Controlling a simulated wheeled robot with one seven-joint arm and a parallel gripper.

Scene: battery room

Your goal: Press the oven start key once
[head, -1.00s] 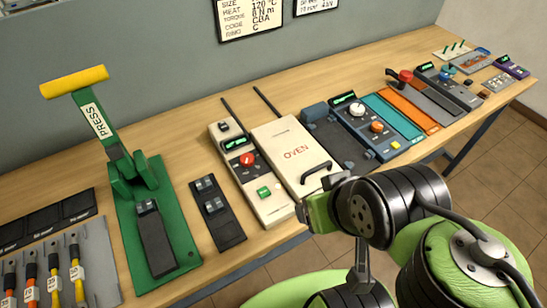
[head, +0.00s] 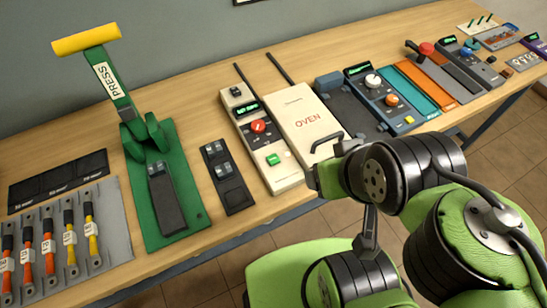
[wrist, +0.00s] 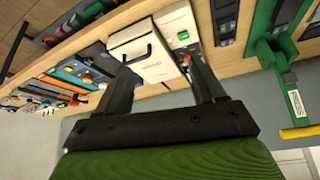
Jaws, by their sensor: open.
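The oven (head: 309,118) is a cream box with a dark handle on the workbench, with a control panel (head: 248,119) along its left side. The panel has a green display, a red knob (head: 258,126) and a green key (head: 273,159) near its front end. In the wrist view the oven lid (wrist: 145,47) and the green key (wrist: 183,35) lie beyond the fingers. My gripper (wrist: 162,80) is open and empty, its two dark fingers apart. In the head view my arm is in front of the oven's front right corner, and the fingers are hidden there.
A green press (head: 137,175) with a yellow handle stands left of the oven. A black two-part holder (head: 227,178) lies between them. A blue panel with knobs (head: 381,97) stands to the right.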

